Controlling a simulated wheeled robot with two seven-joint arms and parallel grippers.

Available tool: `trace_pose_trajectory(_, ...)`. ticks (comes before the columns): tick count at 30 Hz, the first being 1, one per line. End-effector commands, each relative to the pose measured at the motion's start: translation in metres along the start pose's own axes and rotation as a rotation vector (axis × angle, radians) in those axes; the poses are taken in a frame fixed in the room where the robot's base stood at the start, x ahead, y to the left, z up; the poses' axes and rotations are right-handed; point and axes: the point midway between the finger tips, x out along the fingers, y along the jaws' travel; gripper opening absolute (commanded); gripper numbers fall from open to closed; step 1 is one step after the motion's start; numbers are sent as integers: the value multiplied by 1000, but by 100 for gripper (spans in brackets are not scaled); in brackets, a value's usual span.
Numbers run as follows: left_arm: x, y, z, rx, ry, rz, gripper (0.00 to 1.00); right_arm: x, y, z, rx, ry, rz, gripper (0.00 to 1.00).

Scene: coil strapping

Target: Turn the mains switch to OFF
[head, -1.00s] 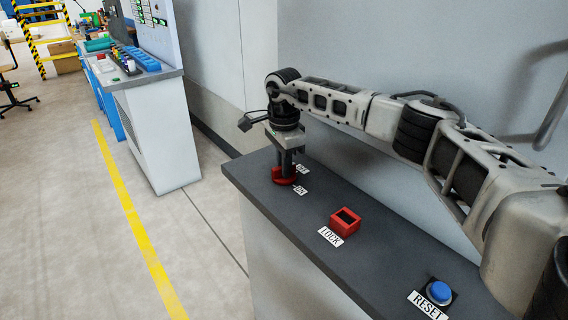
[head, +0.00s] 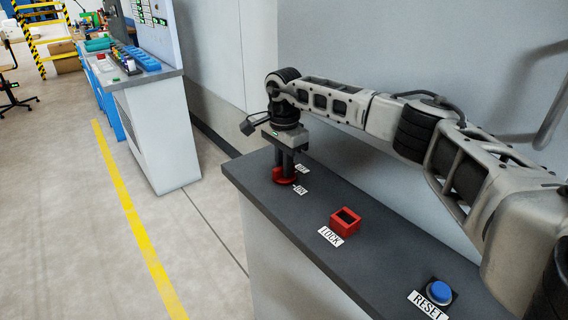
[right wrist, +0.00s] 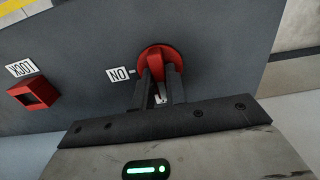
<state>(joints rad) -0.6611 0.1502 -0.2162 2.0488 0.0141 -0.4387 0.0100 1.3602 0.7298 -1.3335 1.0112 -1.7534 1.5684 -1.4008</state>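The mains switch is a red rotary knob (head: 284,176) on the dark top of the panel cabinet, near its far end. The ON label (head: 299,190) and the OFF label (head: 302,168) are beside it. My right gripper (head: 284,171) points straight down, with its fingers at the knob. In the right wrist view the fingers (right wrist: 160,84) stand on both sides of the red handle (right wrist: 160,57) and appear closed on it. A white label shows partly between the fingers. The handle's exact pointing is partly hidden. My left gripper is not in view.
A red square LOCK part (head: 345,220) and a blue RESET button (head: 439,292) sit nearer on the same top (head: 300,222). A grey wall stands behind. Another console (head: 155,135) stands at the left, across open floor.

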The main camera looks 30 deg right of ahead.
Motion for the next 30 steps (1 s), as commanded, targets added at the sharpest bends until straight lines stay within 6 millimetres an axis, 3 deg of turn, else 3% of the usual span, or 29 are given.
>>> trace_pose_trajectory(1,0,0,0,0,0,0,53,-3,-2,1,-3,-2,-7,25)
trace_pose_trajectory(3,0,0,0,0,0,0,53,-2,-1,1,-3,-1,-6,35)
trace_pose_trajectory(14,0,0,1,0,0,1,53,-7,-1,0,-1,0,-3,35)
trace_pose_trajectory(20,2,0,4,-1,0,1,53,-42,-2,1,-2,0,-7,35)
trace_pose_trajectory(30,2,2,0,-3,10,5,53,-124,-1,1,-1,-1,-8,35)
